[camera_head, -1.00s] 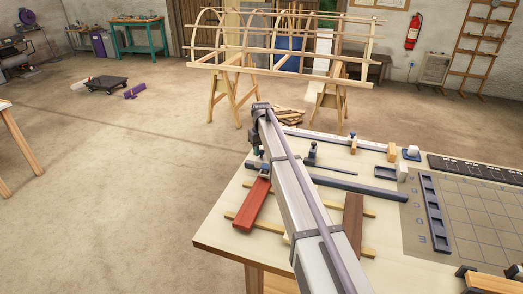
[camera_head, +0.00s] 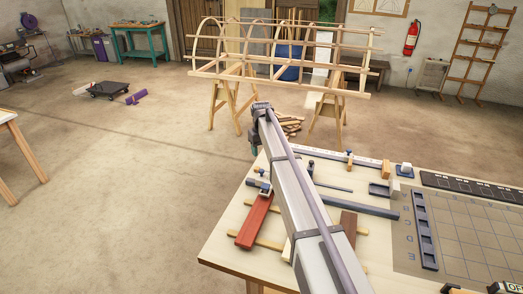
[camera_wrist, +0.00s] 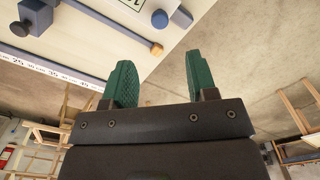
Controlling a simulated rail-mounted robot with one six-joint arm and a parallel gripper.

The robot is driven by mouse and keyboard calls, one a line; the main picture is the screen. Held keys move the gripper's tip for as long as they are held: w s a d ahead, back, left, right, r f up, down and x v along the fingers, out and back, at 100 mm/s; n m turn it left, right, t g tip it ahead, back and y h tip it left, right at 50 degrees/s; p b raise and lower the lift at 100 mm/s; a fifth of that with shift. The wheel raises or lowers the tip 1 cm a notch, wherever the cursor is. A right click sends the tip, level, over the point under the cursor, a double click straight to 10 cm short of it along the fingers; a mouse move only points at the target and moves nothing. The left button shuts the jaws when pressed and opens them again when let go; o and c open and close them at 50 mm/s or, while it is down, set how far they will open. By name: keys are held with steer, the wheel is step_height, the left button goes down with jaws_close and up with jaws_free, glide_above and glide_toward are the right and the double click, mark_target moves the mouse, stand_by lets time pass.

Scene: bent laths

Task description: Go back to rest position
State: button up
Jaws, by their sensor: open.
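My gripper shows in the wrist view (camera_wrist: 160,78) with its two green fingers spread apart and nothing between them.
A red block (camera_head: 257,220) and a brown block (camera_head: 347,226) lie across wooden strips beside my arm. A grey rod (camera_head: 357,206) and a slotted dark rack (camera_head: 424,231) lie to the right. A bent-lath frame (camera_head: 280,62) stands on trestles behind. Open floor lies left.

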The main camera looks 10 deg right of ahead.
steer(key=shift+r, duration=0.3)
